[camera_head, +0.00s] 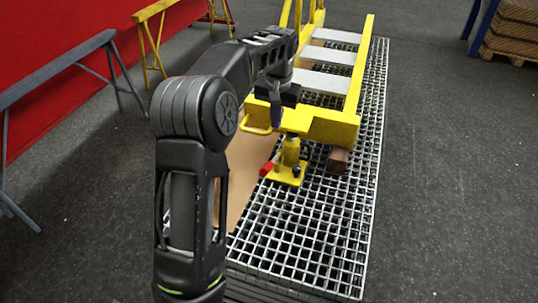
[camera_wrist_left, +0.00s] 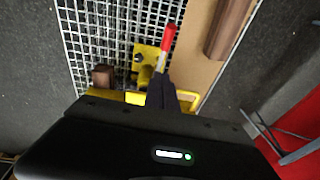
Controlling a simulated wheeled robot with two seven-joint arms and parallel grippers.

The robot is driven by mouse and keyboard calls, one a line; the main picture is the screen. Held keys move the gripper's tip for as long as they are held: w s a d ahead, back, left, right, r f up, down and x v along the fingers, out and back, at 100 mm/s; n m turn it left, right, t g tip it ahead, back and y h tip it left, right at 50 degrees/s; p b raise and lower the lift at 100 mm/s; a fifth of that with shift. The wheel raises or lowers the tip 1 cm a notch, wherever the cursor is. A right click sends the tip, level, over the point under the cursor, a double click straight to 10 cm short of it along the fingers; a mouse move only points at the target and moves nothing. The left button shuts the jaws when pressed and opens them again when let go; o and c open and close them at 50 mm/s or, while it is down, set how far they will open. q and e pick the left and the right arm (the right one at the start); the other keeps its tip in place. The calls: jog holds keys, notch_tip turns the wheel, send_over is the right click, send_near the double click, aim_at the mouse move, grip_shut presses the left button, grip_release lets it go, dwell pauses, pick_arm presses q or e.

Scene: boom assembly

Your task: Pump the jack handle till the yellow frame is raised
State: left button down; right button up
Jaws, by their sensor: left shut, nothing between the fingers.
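The yellow frame (camera_head: 335,128) lies over the metal grating, its near crossbeam above the yellow jack (camera_head: 289,172). The jack stands upright on the grating. Its handle, with a red grip (camera_head: 267,168), points to the left in the head view. In the left wrist view the red grip (camera_wrist_left: 168,38) is on a pale rod beside the jack (camera_wrist_left: 146,55). My left gripper (camera_head: 276,122) is shut and empty, in front of the near crossbeam and above the handle. Its dark fingers (camera_wrist_left: 161,88) overlap the rod's lower end in the wrist view; I cannot tell whether they touch. My right gripper is out of view.
A brown block (camera_head: 338,160) sits under the crossbeam, right of the jack. A tan board (camera_head: 246,170) lies on the grating (camera_head: 310,235) at the left. A grey trestle (camera_head: 62,66) and a yellow trestle (camera_head: 152,38) stand further left.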

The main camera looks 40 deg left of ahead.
pick_arm(q)
jog(key=shift+s+d+f+g, duration=0.15)
jog(key=shift+s+g, duration=0.15)
jog(key=shift+s, duration=0.25)
jog(key=p, duration=0.1)
send_over(269, 165)
jog(key=f, duration=1.2)
jog(key=shift+w+d+f, duration=0.1)
jog(key=shift+d+f, duration=0.05)
jog(key=shift+d, duration=0.05)
jog(key=shift+s+f, duration=0.3)
jog(key=shift+f, duration=0.3)
